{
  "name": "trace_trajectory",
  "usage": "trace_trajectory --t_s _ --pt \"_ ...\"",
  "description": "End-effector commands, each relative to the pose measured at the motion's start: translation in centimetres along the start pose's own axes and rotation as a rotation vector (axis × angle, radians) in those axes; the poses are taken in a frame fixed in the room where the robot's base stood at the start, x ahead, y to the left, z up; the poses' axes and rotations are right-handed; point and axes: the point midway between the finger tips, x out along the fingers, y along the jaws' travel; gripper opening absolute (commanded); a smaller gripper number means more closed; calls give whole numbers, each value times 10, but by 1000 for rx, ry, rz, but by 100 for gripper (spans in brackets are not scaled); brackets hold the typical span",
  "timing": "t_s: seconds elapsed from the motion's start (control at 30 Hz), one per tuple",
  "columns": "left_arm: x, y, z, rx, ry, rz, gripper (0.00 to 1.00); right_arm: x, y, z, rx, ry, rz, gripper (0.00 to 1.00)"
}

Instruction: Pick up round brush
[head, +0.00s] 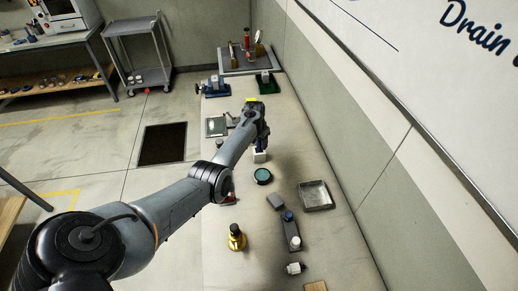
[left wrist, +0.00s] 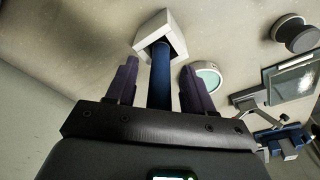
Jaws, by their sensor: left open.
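In the left wrist view, a dark blue round rod (left wrist: 161,76), which looks like the round brush's handle, runs between the two fingers of my left gripper (left wrist: 159,68). Its far end meets a white square open holder (left wrist: 158,28); the bristles do not show. The fingers are open, with a gap on each side of the rod. In the head view, my left gripper (head: 261,143) is over the table, just above the white holder (head: 259,157); it hides the rod there. My right gripper is out of view.
A round teal-topped dish (head: 263,176) stands close in front of the holder. A metal tray (head: 315,196), a grey block with knobs (head: 291,232) and a yellow bottle (head: 236,238) lie nearer. A blue vise (head: 215,86) stands farther back. The wall borders the table's right side.

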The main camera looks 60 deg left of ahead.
Motion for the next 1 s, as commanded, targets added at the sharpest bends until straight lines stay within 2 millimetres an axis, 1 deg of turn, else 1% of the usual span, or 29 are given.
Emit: trace_trajectory --t_s 0.27,0.6,1.0 --pt "2 0 0 0 1 -1 52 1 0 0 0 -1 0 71" --pt "2 0 0 0 1 0 0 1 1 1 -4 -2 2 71" --pt "1 0 0 1 1 0 0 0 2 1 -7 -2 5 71"
